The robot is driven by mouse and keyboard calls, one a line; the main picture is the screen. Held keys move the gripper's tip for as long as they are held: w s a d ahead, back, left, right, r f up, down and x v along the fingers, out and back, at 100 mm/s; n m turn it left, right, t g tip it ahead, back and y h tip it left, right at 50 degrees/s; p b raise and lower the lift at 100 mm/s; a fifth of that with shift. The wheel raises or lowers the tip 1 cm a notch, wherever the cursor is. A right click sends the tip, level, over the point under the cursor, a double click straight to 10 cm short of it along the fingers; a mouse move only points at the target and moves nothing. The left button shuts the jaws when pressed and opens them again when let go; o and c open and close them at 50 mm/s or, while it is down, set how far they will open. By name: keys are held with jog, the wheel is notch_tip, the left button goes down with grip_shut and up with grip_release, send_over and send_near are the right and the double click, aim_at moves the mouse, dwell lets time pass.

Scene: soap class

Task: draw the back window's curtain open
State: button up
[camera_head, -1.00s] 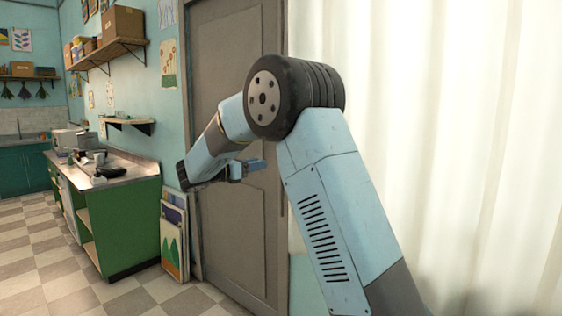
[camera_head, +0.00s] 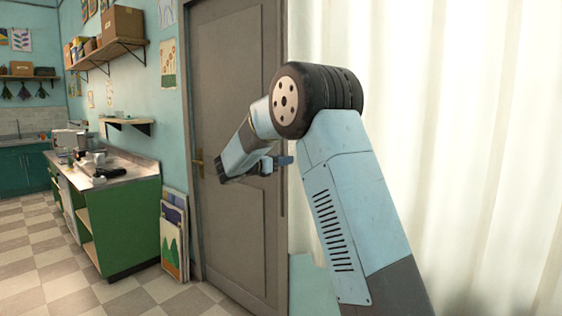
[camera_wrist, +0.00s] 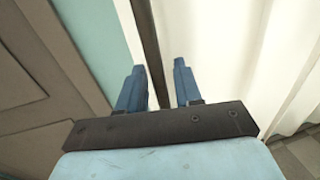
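The white curtain (camera_head: 450,130) hangs in soft folds over the right half of the head view, glowing with light from behind. It also fills the right side of the wrist view (camera_wrist: 225,50). My gripper (camera_head: 282,162) is in front of the door's right edge, beside the curtain's left edge. In the wrist view my gripper (camera_wrist: 159,68) has its two blue fingers apart. A thin dark upright bar (camera_wrist: 148,45) at the curtain's edge shows between the fingers. I cannot tell how deep it lies between them or whether they touch it. The window itself is hidden.
A grey-brown door (camera_head: 235,100) with a brass handle stands left of the curtain. Framed pictures (camera_head: 174,235) lean by the door. A green counter (camera_head: 120,220) with clutter stands further left, under wall shelves (camera_head: 110,50). The checkered floor (camera_head: 40,260) is clear at left.

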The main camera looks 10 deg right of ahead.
grip_shut()
dwell(0.4)
